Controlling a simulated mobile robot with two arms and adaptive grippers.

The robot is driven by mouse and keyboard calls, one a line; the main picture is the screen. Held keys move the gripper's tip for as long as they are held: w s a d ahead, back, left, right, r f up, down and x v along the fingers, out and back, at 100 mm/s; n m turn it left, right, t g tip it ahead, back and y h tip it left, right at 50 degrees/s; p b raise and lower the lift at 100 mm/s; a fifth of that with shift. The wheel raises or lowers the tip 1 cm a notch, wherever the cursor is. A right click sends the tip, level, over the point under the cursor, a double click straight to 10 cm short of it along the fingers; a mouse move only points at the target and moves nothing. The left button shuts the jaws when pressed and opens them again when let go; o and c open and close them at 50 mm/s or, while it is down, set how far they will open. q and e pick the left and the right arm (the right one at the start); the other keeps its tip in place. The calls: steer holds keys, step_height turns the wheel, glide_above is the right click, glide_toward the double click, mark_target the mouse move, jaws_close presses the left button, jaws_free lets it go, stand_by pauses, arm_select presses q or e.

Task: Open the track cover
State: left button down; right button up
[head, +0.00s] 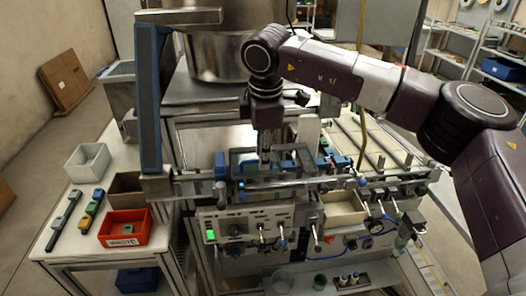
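The track cover (240,158) appears to be the dark-framed, clear panel over the track in the middle of the head view. The track (290,183) runs left to right along the front of the machine. My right arm comes in from the right, and its gripper (264,160) points straight down at the cover. The fingers look close together, but they are small and overlap the frame. I cannot tell whether they touch the cover or hold any part of it. My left gripper is not in view.
A large steel bowl (215,58) stands behind the track, and a tall blue-grey post (149,95) rises to its left. A side table (60,235) at left holds a red bin (124,240), a white bin (88,174) and small coloured parts. Knobs and levers line the machine's front.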

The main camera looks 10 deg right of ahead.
jaws_close()
steer(key=shift+w+r, duration=0.1)
